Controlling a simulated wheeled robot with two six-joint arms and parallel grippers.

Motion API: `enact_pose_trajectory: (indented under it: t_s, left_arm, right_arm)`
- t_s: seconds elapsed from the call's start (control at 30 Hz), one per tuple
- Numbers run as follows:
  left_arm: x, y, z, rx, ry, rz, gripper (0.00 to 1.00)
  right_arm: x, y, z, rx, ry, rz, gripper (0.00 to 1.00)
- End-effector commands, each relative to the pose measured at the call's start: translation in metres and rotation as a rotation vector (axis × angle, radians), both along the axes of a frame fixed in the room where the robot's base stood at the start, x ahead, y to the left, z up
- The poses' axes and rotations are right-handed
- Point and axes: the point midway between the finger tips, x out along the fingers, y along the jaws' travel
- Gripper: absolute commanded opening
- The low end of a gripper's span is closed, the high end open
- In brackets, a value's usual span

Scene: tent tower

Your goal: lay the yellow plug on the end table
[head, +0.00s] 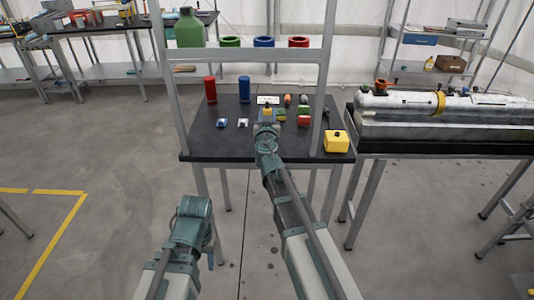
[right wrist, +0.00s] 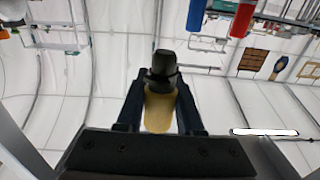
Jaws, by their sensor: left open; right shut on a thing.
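My right gripper (head: 267,120) is over the dark-topped table (head: 205,145) in the head view. In the right wrist view my right gripper (right wrist: 160,100) is shut on the yellow plug (right wrist: 158,112), a yellow body with a dark cap. The fingers cover its sides. In the head view the plug is mostly hidden by the gripper. My left gripper (head: 195,212) is open and empty, low in front of the table and apart from it. I cannot tell which table is the end table.
A red cylinder (head: 210,89), a blue cylinder (head: 244,89), a yellow box (head: 337,141) and several small parts stand on the table. A shelf with a green jug (head: 189,28) and rings crosses above. A side bench bears a long white cylinder (head: 400,104).

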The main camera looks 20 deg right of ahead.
Motion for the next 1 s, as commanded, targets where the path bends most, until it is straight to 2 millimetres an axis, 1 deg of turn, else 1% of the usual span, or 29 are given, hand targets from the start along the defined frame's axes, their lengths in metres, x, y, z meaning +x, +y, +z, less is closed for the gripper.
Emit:
enact_pose_trajectory:
  t_s: [0.17,0.4,0.5,0.63,0.73,1.0]
  left_arm:
    - [0.0,0.0,-0.02,0.0,0.0,0.0,0.5]
    - [0.0,0.0,-0.058,0.0,0.0,-0.001,0.5]
    - [0.0,0.0,-0.063,0.0,0.0,-0.001,0.5]
    - [0.0,0.0,-0.061,0.0,0.0,-0.001,0.5]
    - [0.0,0.0,-0.066,0.0,0.0,-0.001,0.5]
    - [0.0,0.0,-0.098,0.0,0.0,-0.001,0.5]
  right_arm:
    - [-0.001,0.0,-0.02,0.0,0.0,0.0,0.0]
    - [-0.001,0.0,-0.058,0.0,0.0,0.0,0.0]
    - [-0.001,0.0,-0.063,0.0,0.0,0.0,0.0]
    - [-0.001,0.0,-0.061,0.0,0.0,0.0,0.0]
    - [-0.001,0.0,-0.066,0.0,0.0,0.0,0.0]
    - [-0.001,0.0,-0.098,0.0,0.0,0.0,0.0]
